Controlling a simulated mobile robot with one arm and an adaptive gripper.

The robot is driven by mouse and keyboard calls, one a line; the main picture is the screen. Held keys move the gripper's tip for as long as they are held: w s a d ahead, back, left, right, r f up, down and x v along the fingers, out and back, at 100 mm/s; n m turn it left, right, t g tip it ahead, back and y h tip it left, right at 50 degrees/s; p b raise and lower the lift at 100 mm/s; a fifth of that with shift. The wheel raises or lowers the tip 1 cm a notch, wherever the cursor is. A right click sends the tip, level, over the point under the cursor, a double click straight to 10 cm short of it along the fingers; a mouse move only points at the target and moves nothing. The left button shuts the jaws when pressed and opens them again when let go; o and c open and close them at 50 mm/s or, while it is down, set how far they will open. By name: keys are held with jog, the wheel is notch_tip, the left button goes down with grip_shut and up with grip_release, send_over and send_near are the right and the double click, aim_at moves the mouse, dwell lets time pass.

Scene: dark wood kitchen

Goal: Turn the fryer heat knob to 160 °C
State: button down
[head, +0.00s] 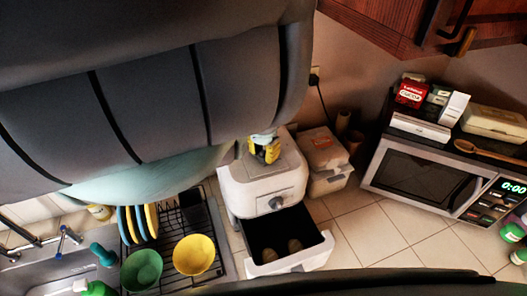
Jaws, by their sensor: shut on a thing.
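The white fryer (265,190) stands on the tiled counter near the middle of the head view. Its round heat knob (276,203) is on the front face, above the open drawer (282,262). The knob's marks and setting are too small to read. The yellow and dark tip of my gripper (266,152) shows over the grey top of the fryer, behind the knob in the picture and visibly apart from it. The fingers are close together; what is between them cannot be made out. My arm hides the rest of my gripper.
Two roundish brown things lie in the drawer. A dish rack with a yellow bowl (194,255), a green bowl (142,270) and plates is on the left, beside the sink. A box (324,150) and a microwave (420,180) stand right. Tiles before the microwave are clear.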

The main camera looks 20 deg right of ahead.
jog(key=m, duration=0.5)
jog(key=m+b, duration=0.1)
jog(key=m, duration=0.5)
jog(key=shift+m, duration=0.4)
jog(key=c, duration=1.1)
grip_release()
notch_tip(320, 180, up, 7)
jog(key=p, duration=0.6)
